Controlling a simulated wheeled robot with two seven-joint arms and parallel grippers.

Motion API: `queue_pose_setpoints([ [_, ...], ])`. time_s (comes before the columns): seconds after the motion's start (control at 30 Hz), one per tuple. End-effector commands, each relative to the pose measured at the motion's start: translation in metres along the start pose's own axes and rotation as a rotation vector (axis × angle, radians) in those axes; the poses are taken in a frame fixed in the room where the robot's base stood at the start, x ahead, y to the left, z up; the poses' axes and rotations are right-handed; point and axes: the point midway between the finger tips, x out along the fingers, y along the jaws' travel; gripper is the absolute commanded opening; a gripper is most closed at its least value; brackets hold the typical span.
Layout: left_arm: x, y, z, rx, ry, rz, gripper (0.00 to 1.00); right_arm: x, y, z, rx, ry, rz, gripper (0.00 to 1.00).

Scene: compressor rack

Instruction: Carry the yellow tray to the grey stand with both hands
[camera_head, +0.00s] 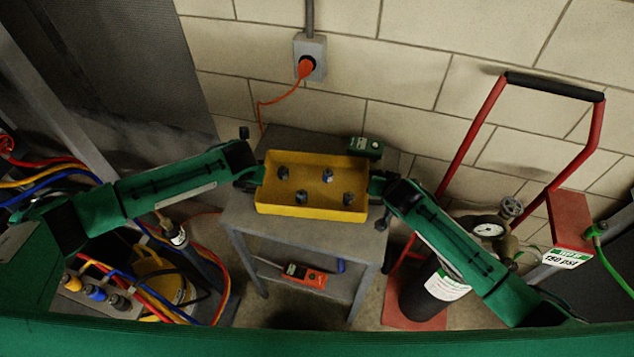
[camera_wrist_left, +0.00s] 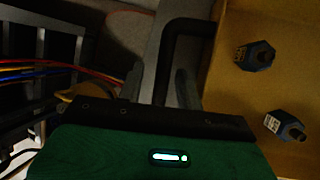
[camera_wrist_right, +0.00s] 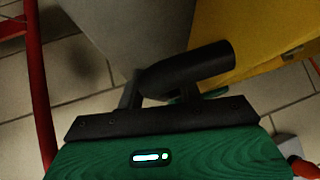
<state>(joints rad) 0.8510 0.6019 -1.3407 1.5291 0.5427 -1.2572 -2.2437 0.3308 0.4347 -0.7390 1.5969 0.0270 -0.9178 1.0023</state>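The yellow tray (camera_head: 310,210) is over the top of the grey stand (camera_head: 237,214) and appears to rest on it, turned slightly against its edges. Several dark fittings (camera_head: 328,175) stand inside. My left gripper (camera_head: 254,177) is at the tray's left end. In the left wrist view its fingers (camera_wrist_left: 160,88) stand apart on either side of a black handle (camera_wrist_left: 188,27), with gaps visible. My right gripper (camera_head: 379,186) is at the right end. In the right wrist view its fingers (camera_wrist_right: 162,93) stand apart around the other black handle (camera_wrist_right: 200,65); its lower end is partly hidden.
A small green device (camera_head: 365,147) sits on the stand behind the tray. An orange meter (camera_head: 305,275) lies on the lower shelf. A red hand truck (camera_head: 470,135) with a dark cylinder and gauge stands right. Hoses and cables (camera_head: 215,265) crowd the left. A block wall (camera_head: 420,70) is behind.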

Motion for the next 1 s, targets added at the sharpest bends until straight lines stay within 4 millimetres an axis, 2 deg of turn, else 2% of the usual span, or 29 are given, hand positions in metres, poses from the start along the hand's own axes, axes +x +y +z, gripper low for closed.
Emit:
queue_pose_setpoints([
  [0.27, -0.009, -0.001, 0.001, 0.001, -0.002, -0.003, 0.36, 0.000, -0.001, 0.000, 0.000, 0.000, -0.002, 0.36],
  [0.37, -0.024, -0.001, 0.001, 0.001, -0.003, -0.004, 0.36, 0.000, -0.001, 0.000, 0.000, 0.000, -0.003, 0.36],
  [0.7, -0.093, 0.000, 0.000, 0.002, -0.003, -0.002, 0.36, 0.000, -0.002, 0.000, 0.000, 0.000, -0.003, 0.36],
  [0.83, -0.110, -0.001, 0.001, 0.001, -0.002, -0.002, 0.36, 0.000, -0.002, 0.000, 0.000, 0.000, -0.003, 0.36],
  [1.0, -0.120, 0.000, 0.000, 0.000, 0.000, 0.000, 0.36, -0.002, -0.002, 0.000, 0.000, 0.000, -0.003, 0.36],
])
